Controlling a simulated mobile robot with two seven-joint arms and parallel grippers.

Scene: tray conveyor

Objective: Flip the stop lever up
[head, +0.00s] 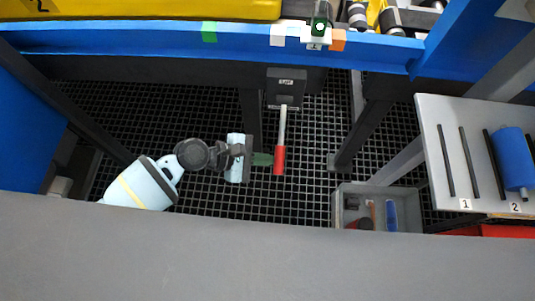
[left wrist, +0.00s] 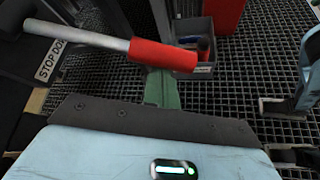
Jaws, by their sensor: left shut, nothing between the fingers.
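The stop lever has a grey shaft and a red grip (head: 279,160). In the head view it hangs down from a dark box (head: 287,84) with a small label under the blue conveyor beam. In the left wrist view the red grip (left wrist: 165,55) crosses above my fingers, and a label reading "STOP DO", partly cut off, shows at left. My left gripper (head: 263,159) is shut and empty, its green fingertips (left wrist: 161,90) right by the grip's left side in the head view. Whether they touch it I cannot tell.
A grey bin (head: 345,204) with small items stands right of the lever. A light panel (head: 450,150) with slots and a blue roller (head: 513,158) is at far right. The blue beam (head: 180,40) runs above, with dark legs below. Black grid flooring lies underneath.

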